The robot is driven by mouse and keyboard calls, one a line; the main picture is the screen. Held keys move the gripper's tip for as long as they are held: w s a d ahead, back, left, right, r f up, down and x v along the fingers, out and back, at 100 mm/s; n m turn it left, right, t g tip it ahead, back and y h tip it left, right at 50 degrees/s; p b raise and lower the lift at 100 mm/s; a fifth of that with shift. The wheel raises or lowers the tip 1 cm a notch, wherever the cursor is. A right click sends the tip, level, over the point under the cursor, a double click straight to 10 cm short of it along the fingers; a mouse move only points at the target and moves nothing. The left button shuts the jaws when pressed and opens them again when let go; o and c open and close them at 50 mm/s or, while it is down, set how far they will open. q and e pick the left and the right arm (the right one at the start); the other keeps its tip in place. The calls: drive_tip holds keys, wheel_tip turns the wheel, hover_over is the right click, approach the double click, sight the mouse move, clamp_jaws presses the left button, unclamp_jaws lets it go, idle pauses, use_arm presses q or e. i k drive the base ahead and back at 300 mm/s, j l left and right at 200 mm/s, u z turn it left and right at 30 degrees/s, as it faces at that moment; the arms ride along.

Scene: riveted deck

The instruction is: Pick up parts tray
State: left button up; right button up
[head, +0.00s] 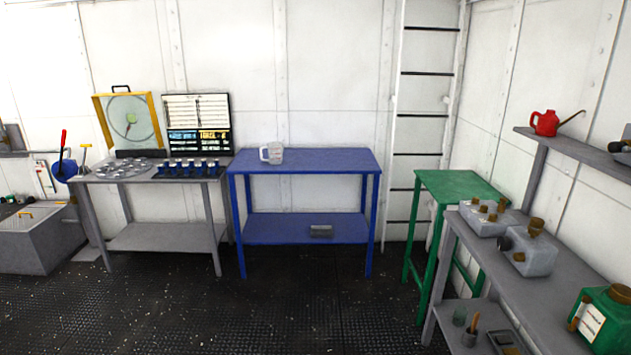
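No single thing is plainly the parts tray. A small grey metal box or tray (321,231) sits on the lower shelf of the blue table (303,160), right of its middle; its inside is too small to make out. A dark flat tray-like thing (504,342) lies on the lower shelf of the grey bench at right, partly cut off by the bottom edge. Neither of my grippers is in view.
A clear measuring jug (272,154) stands on the blue table. A grey table (150,179) with discs and dark-blue fittings stands left. A green table (458,187) and grey bench (545,290) with pale containers stand right. The dark floor (310,310) ahead is clear.

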sight(317, 231)
drive_tip(key=i, duration=1.65)
drive_tip(key=i+j+z, duration=0.15)
drive_tip(key=i+z, duration=0.15)
drive_tip(key=i, duration=0.25)
drive_tip(key=i+j+z, duration=0.3)
drive_tip(key=i, duration=0.2)
drive_tip(key=i+j+z, duration=0.3)
drive_tip(key=i, duration=0.2)
